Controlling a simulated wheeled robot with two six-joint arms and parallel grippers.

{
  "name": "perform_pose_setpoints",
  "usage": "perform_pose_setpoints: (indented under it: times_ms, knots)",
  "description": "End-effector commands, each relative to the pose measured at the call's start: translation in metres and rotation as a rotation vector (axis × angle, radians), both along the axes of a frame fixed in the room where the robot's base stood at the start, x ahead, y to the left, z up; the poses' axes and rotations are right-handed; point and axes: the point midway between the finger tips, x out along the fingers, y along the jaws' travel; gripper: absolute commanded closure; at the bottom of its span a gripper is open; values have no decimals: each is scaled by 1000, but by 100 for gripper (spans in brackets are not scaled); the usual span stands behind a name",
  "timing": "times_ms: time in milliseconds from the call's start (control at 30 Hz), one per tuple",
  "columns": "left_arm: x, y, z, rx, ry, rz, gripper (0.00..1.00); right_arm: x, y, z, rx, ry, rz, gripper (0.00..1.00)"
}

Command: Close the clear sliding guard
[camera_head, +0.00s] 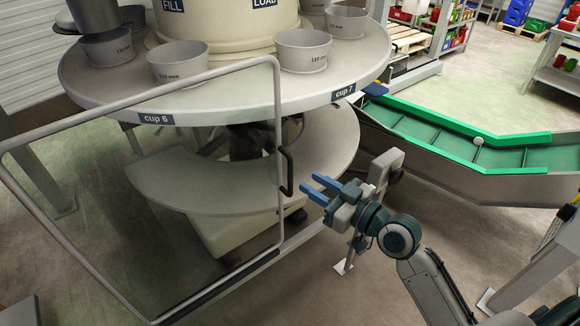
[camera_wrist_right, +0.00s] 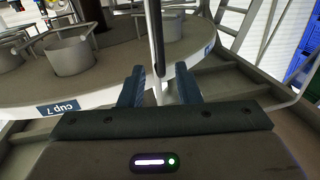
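The clear sliding guard (camera_head: 276,110) is a see-through panel in a grey tube frame, standing in front of the round table at left and centre. Its black upright handle (camera_head: 287,172) is on the frame's right post. My right gripper (camera_head: 309,183) is open, its blue fingers pointing left at the handle from just right of it. A small gap seems to show between fingertips and handle. In the right wrist view the dark handle (camera_wrist_right: 157,40) lines up between the open fingers (camera_wrist_right: 160,70); I cannot tell whether it is inside them. My left gripper is not in view.
A round table (camera_head: 220,104) with several grey cups stands behind the guard, labelled cup 6 and cup 7. A green-lined chute (camera_head: 430,130) runs off to the right. A grey post (camera_head: 380,170) stands just behind my right gripper.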

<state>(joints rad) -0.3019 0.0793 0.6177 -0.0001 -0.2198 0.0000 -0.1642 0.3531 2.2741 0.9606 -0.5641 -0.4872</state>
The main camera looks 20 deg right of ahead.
Motion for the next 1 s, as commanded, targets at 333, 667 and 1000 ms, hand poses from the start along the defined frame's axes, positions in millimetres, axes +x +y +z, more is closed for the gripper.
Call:
perform_pose_setpoints:
  times_ms: [333, 667, 1000]
  knots:
    - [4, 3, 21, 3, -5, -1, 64, 44, 26, 3, 4, 1, -2, 70]
    - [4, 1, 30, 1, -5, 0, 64, 67, 40, 0, 0, 2, -1, 70]
    - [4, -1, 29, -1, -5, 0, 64, 67, 40, -1, -1, 2, -1, 84]
